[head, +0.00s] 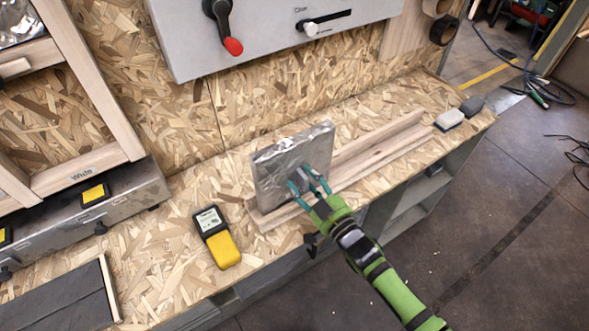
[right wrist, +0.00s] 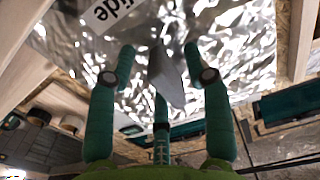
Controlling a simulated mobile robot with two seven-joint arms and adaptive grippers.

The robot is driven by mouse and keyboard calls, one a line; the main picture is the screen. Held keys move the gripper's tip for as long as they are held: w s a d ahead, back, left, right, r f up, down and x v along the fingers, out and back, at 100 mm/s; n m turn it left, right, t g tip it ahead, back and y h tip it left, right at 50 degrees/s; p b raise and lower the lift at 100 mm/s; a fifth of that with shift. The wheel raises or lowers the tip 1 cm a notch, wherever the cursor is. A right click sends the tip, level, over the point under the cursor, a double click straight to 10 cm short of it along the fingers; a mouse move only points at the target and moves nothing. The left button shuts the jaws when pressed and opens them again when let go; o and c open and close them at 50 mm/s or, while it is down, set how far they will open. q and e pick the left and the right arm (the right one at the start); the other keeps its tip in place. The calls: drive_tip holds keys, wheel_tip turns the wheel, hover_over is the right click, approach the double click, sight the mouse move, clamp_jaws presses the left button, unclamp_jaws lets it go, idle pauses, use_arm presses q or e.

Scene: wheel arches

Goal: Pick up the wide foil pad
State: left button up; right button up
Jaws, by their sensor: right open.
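The wide foil pad (head: 275,172) is a shiny silver slab standing nearly upright in a wooden rack (head: 385,146) on the bench. In the right wrist view its crinkled foil (right wrist: 240,45) fills the upper part, with a label (right wrist: 108,12) partly cut off, reading "ide". My right gripper (head: 308,183) is in front of the pad's face, at its lower right. Its teal fingers (right wrist: 160,52) are open and spread, with a grey flap-like piece (right wrist: 168,75) between them. I cannot tell whether the fingertips touch the foil. My left gripper is not in view.
A yellow and black meter (head: 217,238) lies on the bench left of the rack. A wooden frame (head: 92,170) marked "Wide" stands at the left. A grey panel (head: 270,40) with a red-tipped lever is behind. Two small blocks (head: 450,120) lie at the right end.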

sight(300, 164)
clamp_jaws()
drive_tip(key=shift+r, duration=0.1)
drive_tip(key=shift+r, duration=0.5)
drive_tip(key=r, duration=0.3)
drive_tip(key=shift+s+d+r, duration=0.1)
drive_tip(key=shift+d, duration=0.1)
drive_tip(key=s+d+r+p, duration=0.2)
drive_tip(key=s+d+r, duration=0.5)
drive_tip(key=d+r, duration=0.1)
drive_tip(key=shift+d+r, duration=0.4)
drive_tip(key=shift+r, duration=0.45)
drive_tip(key=shift+s, duration=0.1)
